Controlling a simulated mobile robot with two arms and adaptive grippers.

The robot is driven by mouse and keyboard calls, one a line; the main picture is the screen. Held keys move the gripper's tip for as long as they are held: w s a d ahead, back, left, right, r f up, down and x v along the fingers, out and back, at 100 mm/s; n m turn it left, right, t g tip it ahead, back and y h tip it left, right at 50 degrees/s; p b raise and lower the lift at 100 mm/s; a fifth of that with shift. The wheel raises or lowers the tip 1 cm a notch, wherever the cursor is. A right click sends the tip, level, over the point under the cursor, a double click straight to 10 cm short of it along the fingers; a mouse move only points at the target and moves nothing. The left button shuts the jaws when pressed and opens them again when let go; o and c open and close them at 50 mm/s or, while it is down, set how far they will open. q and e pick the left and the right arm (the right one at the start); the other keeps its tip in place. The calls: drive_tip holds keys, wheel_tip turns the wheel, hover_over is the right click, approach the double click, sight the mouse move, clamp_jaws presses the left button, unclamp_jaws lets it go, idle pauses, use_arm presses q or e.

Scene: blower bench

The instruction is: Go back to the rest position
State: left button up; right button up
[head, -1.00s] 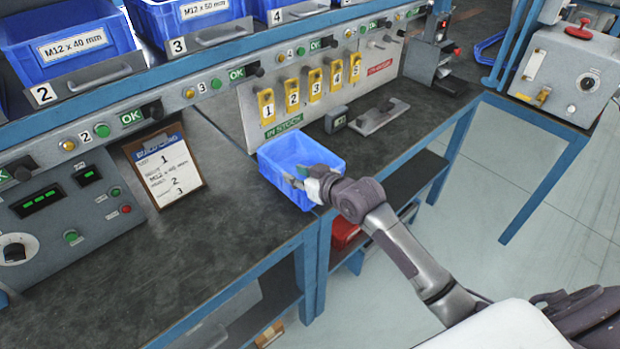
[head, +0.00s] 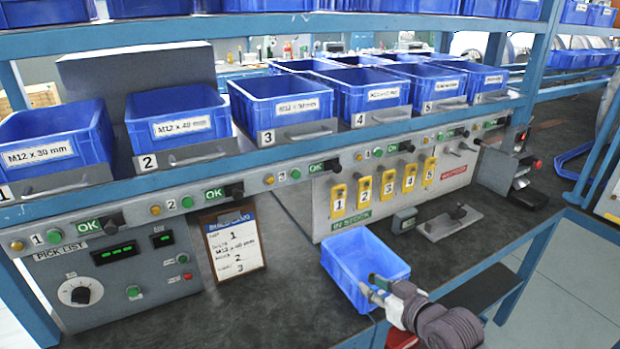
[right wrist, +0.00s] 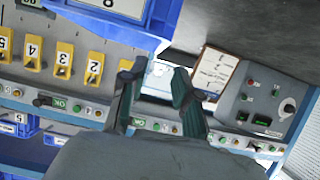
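My right gripper (head: 376,288) shows at the lower right of the head view, in front of the right side of a small blue bin (head: 343,252) on the bench. Its fingers (right wrist: 158,78) stand apart in the right wrist view with nothing held between them. Part of a blue bin with a white label (right wrist: 145,9) shows at the top of that view, apart from the fingertips. The small bin looks empty, though the gripper covers part of its near side. My left gripper is in neither view.
The dark bench top (head: 270,305) is clear left of the bin. A clipboard (head: 235,243) leans against the control panel (head: 115,265). Yellow numbered tags (head: 388,184) hang behind. A grey fixture (head: 447,222) stands to the right. Labelled blue bins (head: 285,104) line the shelf above.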

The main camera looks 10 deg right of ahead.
drive_tip(key=s+a+f+m+g+h, duration=0.15)
drive_tip(key=s+f+g, duration=0.35)
drive_tip(key=s, duration=0.9)
drive_tip(key=s+f+m+g+h, duration=0.1)
drive_tip(key=s+f+g+h, duration=0.4)
drive_tip(key=s, duration=1)
wheel_tip(320, 180, down, 29)
drive_tip(key=s+y, duration=0.2)
drive_tip(key=s+d+f+g, duration=0.1)
drive_tip(key=s+d+f, duration=0.2)
drive_tip(key=s+f, duration=1.1)
drive_tip(key=shift+s+f+n+g, duration=0.3)
drive_tip(key=shift+s+f+n, duration=0.15)
drive_tip(key=shift+s, duration=0.65)
